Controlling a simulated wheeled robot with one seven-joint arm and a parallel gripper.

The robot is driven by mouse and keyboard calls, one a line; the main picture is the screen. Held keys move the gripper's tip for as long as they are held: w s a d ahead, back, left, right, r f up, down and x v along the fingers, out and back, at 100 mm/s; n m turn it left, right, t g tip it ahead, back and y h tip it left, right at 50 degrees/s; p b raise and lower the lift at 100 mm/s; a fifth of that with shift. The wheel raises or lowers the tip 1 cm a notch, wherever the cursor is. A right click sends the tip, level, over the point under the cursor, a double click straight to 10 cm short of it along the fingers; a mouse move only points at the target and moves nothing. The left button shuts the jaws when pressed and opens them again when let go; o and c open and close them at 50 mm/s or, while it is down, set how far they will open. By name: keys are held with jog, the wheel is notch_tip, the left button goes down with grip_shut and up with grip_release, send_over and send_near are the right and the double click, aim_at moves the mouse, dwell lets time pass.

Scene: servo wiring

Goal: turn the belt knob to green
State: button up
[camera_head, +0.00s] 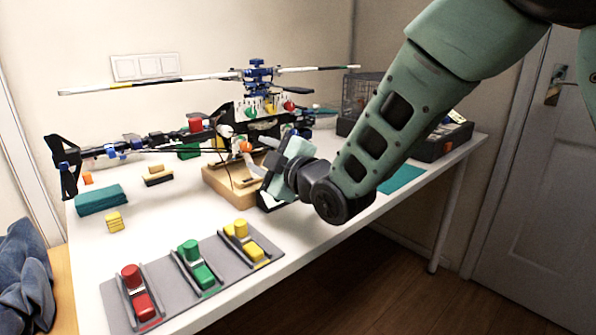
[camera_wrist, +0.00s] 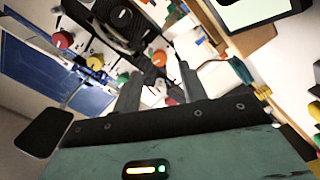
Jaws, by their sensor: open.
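A model helicopter (camera_head: 215,137) with blue servos and several coloured round knobs stands on the table. I cannot tell which knob is the belt knob. An orange knob (camera_head: 246,146) is on its near side, just left of my gripper (camera_head: 268,165). In the wrist view an orange knob (camera_wrist: 159,58) shows ahead between my open fingers (camera_wrist: 158,72), apart from them. A red knob (camera_wrist: 63,40) and a green one (camera_wrist: 123,78) lie to its left. Nothing is held. My gripper hides part of the helicopter's near side in the head view.
A grey board (camera_head: 230,270) with red, green and yellow blocks lies at the table's front. A wooden stand (camera_head: 225,183) is under the helicopter. A teal box (camera_head: 102,199) and yellow blocks (camera_head: 114,222) lie left. A dark case (camera_head: 440,142) stands right.

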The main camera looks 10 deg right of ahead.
jog(key=v, duration=1.3)
